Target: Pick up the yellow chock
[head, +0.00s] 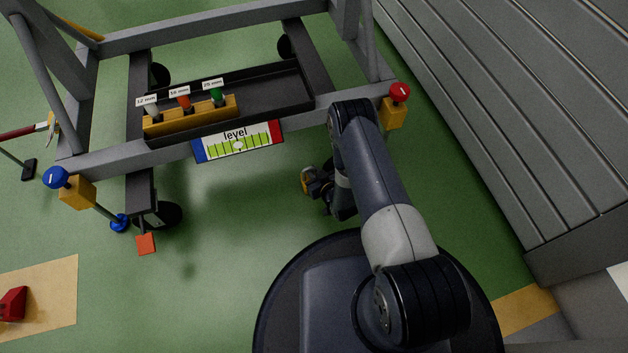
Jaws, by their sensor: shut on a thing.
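My gripper (317,185) is in the middle of the head view, low over the green floor, just in front of the cart frame and below its right end. It is shut on a small yellow thing, the yellow chock (306,179), of which only a little shows at the left of the fingers. The rest of the chock is hidden by the gripper and my arm. I cannot tell whether the chock touches the floor.
A grey wheeled cart (190,148) with a black tray (290,90) and level gauge (238,142) stands ahead. A red knob (400,91) is near my arm. Grey slatted panels (500,100) flank the right. A red block (13,304) lies on a tan mat (52,292).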

